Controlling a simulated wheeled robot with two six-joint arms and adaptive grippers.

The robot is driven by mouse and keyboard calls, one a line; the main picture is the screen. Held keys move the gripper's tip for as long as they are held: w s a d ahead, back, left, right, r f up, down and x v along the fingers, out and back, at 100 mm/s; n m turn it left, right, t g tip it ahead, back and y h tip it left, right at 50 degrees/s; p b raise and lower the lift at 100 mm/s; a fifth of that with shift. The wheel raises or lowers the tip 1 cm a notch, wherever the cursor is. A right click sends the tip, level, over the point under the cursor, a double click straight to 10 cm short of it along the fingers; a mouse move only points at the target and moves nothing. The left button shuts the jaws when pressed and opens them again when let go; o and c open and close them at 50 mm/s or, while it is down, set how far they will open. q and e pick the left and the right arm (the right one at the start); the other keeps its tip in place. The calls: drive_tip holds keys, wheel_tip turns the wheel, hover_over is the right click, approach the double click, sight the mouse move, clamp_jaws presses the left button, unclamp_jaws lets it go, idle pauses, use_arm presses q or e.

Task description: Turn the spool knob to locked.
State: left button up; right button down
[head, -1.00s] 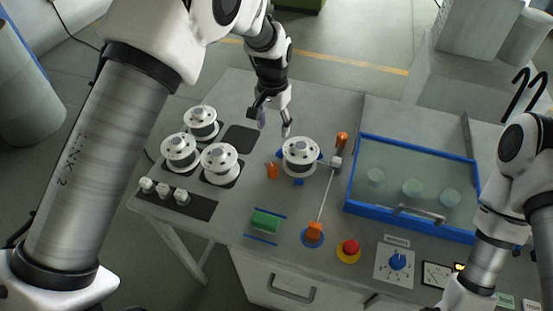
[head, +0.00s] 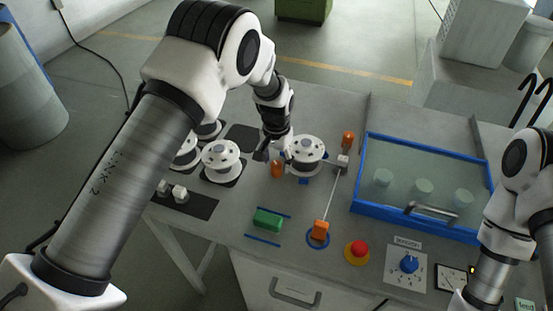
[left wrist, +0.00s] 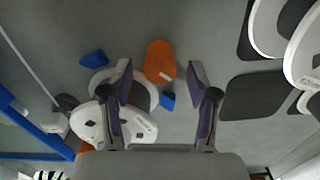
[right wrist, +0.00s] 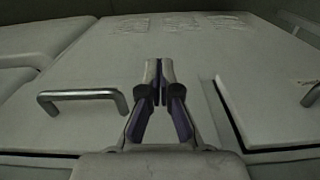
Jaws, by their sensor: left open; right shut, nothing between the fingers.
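A small orange knob (head: 278,168) stands on the bench just left of the white mounted spool (head: 307,153). In the left wrist view the orange knob (left wrist: 160,60) has a short white mark at one end, and the spool (left wrist: 100,118) is partly hidden behind a finger. My left gripper (head: 272,155) is beside the knob; in its own wrist view the left gripper (left wrist: 160,82) is open, with the knob roughly between and beyond its fingertips, apparently not touched. My right gripper (right wrist: 160,68) is shut and empty, in front of a pale cabinet front.
Spare white spools (head: 221,158) stand to the left, partly behind my left arm. A wire runs past the mounted spool to an orange block (head: 320,230). A red button (head: 359,249), a blue dial (head: 409,263) and a blue-framed tank (head: 413,215) lie to the right.

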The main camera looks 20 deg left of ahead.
use_arm(q)
drive_tip(key=shift+w+f, duration=0.15)
drive_tip(key=shift+f, duration=0.4)
drive_tip(key=shift+r, duration=0.1)
drive_tip(key=shift+c, duration=1.1)
clamp_jaws()
drive_tip(key=m, duration=0.4)
drive_tip(key=shift+s+m, duration=0.2)
drive_tip(key=shift+m, duration=0.1)
drive_tip(key=m, duration=0.9)
drive_tip(key=shift+s+m+p, duration=0.15)
drive_tip(key=shift+m+p, duration=0.25)
drive_tip(key=shift+m, duration=1.8)
